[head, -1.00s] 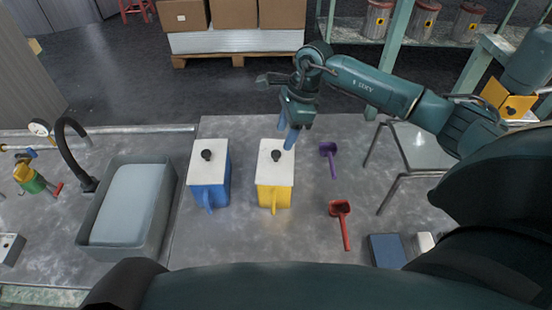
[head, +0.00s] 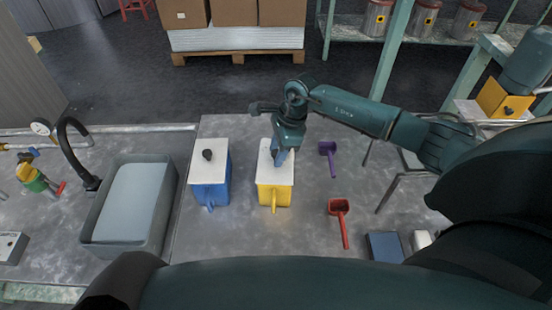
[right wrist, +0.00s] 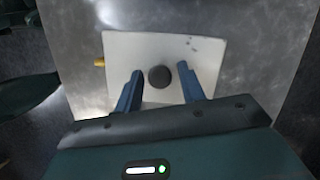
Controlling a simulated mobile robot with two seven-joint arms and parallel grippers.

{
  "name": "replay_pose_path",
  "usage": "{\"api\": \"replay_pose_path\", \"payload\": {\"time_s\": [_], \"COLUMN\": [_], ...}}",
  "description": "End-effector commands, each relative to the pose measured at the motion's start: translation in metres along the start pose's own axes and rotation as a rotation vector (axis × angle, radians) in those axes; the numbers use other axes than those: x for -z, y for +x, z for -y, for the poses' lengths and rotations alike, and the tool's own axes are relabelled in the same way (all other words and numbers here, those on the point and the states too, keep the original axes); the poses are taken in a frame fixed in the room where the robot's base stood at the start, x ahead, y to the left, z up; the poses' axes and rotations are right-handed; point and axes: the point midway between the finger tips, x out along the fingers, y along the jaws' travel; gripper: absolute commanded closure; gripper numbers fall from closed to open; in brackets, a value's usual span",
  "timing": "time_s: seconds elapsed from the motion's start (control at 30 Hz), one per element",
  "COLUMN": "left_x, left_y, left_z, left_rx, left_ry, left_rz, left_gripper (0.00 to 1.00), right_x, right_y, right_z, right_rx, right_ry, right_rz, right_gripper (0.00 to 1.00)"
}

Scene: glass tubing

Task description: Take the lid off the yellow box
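The yellow box (head: 274,195) stands on the grey bench with its handle facing me. Its white lid (head: 268,174) lies on top, and the lid also fills the middle of the right wrist view (right wrist: 150,50). The lid's dark round knob (right wrist: 159,77) shows between the fingers in the right wrist view; in the head view my gripper hides it. My right gripper (head: 279,158) is over the lid, pointing down. In the right wrist view its two blue fingers (right wrist: 161,90) are apart, one on each side of the knob, with gaps showing. My left gripper is not in view.
A blue box (head: 209,192) with a white lid and dark knob stands left of the yellow one. A grey sink (head: 166,220) is further left. A purple scoop (head: 329,150) and a red scoop (head: 340,208) lie to the right.

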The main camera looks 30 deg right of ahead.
Motion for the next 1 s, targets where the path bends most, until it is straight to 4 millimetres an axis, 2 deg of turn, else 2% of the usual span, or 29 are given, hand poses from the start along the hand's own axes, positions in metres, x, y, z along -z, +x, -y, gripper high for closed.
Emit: {"api": "replay_pose_path", "payload": {"time_s": [0.07, 0.43, 0.73, 0.87, 1.0], "left_x": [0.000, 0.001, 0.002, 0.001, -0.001], "left_y": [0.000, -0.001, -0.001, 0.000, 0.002], "left_z": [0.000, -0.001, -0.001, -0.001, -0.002], "left_rx": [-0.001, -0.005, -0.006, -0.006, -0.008], "left_ry": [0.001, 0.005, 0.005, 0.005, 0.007], "left_rz": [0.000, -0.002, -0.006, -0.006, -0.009], "left_gripper": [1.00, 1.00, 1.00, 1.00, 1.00], "right_x": [0.000, 0.000, -0.001, -0.006, -0.014], "right_y": [0.000, -0.001, -0.005, -0.023, -0.051], "right_z": [0.000, 0.000, 0.001, 0.002, 0.002], "right_rx": [0.000, 0.000, 0.002, 0.005, 0.006], "right_ry": [0.000, 0.000, 0.000, -0.001, -0.003], "right_rz": [0.000, 0.000, 0.001, 0.002, 0.001], "right_gripper": [0.67, 0.97, 0.99, 0.99, 0.99]}}
